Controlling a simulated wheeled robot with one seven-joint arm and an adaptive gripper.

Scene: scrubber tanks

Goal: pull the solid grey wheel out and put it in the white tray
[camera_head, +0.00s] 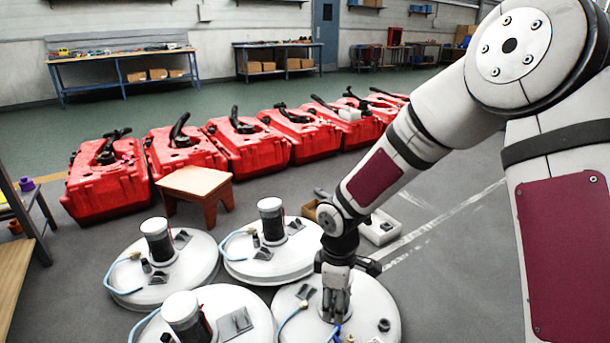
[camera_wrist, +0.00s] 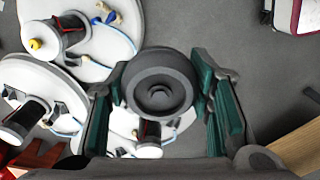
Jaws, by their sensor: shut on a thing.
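My gripper (camera_head: 336,308) points down over the front right white round tank lid (camera_head: 375,300). In the wrist view, its green-padded fingers (camera_wrist: 163,100) are closed on both sides of a solid dark grey wheel (camera_wrist: 160,82), a round disc with a raised ring and hub. The wheel covers part of the white lid behind it. In the head view the fingers hide the wheel, and I cannot tell whether it still touches its seat. The white tray (camera_head: 381,228) is on the floor beyond my gripper, partly behind my arm; a small dark thing shows by its left end.
Several other white round lids (camera_head: 162,262) with dark-banded cylinders and blue hoses stand close by. A brown stool (camera_head: 195,184) and a row of red tanks (camera_head: 107,182) stand behind. The grey floor right of the tray is open.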

